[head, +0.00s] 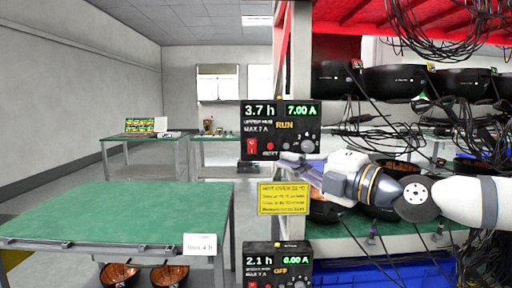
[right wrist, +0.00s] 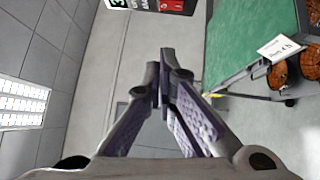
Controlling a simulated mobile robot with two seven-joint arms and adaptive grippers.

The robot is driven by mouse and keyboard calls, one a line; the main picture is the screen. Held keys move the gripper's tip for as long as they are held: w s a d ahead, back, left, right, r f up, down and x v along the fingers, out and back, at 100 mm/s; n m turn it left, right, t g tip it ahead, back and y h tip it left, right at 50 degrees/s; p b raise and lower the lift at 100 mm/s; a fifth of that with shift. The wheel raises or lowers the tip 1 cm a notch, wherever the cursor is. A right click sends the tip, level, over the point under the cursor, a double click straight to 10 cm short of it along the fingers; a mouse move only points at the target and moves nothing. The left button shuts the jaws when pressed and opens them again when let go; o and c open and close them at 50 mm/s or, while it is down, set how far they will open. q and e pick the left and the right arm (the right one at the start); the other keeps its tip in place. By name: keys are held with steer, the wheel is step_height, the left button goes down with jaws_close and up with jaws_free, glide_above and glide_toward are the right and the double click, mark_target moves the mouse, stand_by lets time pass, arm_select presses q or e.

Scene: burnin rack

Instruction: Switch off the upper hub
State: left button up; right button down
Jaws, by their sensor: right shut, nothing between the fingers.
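The upper hub (head: 283,115) is a black box on the rack post in the head view. Its displays read 3.7 h and 7.00 A, with RUN in orange between them. A red rocker switch (head: 252,147) sits at its lower left, with a small red button and a knob to the right. My right gripper (head: 287,158) is shut and empty, its tips at the hub's lower edge, right of the switch. In the right wrist view the closed fingers (right wrist: 160,85) show, and part of the hub (right wrist: 150,5) is at the top edge, apart from them. My left gripper is out of view.
A yellow notice (head: 283,199) hangs between the hubs. Black bowls and loose cables (head: 375,130) crowd the rack at right. A green-topped table (head: 110,212) stands at left, with open floor behind it.

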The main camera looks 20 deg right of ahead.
mark_target(256, 145)
steer(key=b+x, duration=0.1)
steer(key=x, duration=0.3)
steer(key=d+b+x, duration=0.1)
steer(key=x, duration=0.3)
steer(key=w+b+x, duration=0.1)
steer(key=x, duration=0.3)
steer(key=shift+d+f, duration=0.35)
steer(key=shift+d, duration=0.05)
steer(key=shift+w+d+r, duration=0.15)
steer(key=shift+w+r, duration=0.15)
steer(key=shift+w, duration=0.15)
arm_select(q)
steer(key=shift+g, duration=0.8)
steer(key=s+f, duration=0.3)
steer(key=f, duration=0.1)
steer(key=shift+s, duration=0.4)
arm_select(e)
steer(key=shift+r, duration=0.15)
steer(key=shift+r, duration=0.1)
